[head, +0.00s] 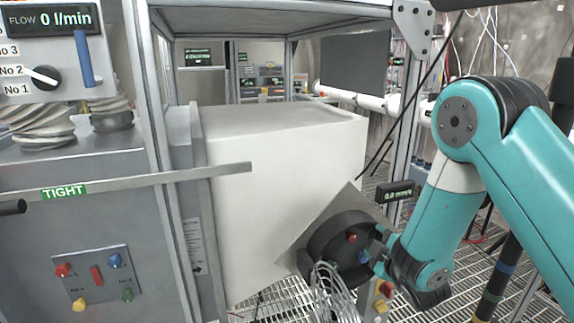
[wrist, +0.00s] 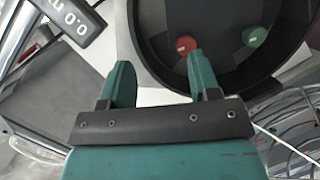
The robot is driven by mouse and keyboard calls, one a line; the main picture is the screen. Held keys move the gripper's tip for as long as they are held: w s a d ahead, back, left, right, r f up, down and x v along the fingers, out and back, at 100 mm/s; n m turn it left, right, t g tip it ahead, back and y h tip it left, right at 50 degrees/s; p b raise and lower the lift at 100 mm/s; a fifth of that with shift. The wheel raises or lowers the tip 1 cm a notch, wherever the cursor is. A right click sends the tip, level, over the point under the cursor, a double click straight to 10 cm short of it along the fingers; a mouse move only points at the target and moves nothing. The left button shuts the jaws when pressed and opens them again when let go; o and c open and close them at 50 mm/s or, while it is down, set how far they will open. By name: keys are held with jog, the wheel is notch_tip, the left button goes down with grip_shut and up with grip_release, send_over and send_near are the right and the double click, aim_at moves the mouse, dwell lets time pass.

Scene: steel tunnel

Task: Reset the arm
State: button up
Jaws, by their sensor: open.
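My teal arm (head: 465,190) comes in from the right in the head view and bends down at its elbow. My gripper (head: 372,257) is at the right side of a round black housing, low in the middle of the picture. In the wrist view my gripper (wrist: 161,72) is open, with two teal fingers apart and nothing held between them. The round black housing (wrist: 150,70) lies beyond the right finger, with a red button (wrist: 187,44) and a green button (wrist: 255,36) inside. I cannot tell whether the finger touches the rim.
A large white box (head: 285,150) stands in the metal frame left of my arm. A small display (head: 395,192) reading 0.0 hangs close to my forearm. Loose cables (head: 330,292) hang below the housing. A flat bar (head: 150,180) marked TIGHT crosses the left side.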

jog(key=s+a+r+m+g+y+b, duration=0.1)
jog(key=s+a+r+m+g, duration=0.1)
jog(key=s, duration=0.9)
jog(key=s+a+r+m+g+b, duration=0.1)
jog(key=s+a+r+m+g, duration=0.1)
jog(key=s+r+g, duration=0.4)
jog(key=s+a+r+m+g+y+b, duration=0.1)
jog(key=s+a+r+m+g, duration=0.2)
jog(key=s+g, duration=0.4)
jog(key=s+a+r, duration=0.1)
jog(key=s, duration=0.8)
jog(key=shift+s+a+r+y, duration=0.2)
jog(key=shift+a+y, duration=0.1)
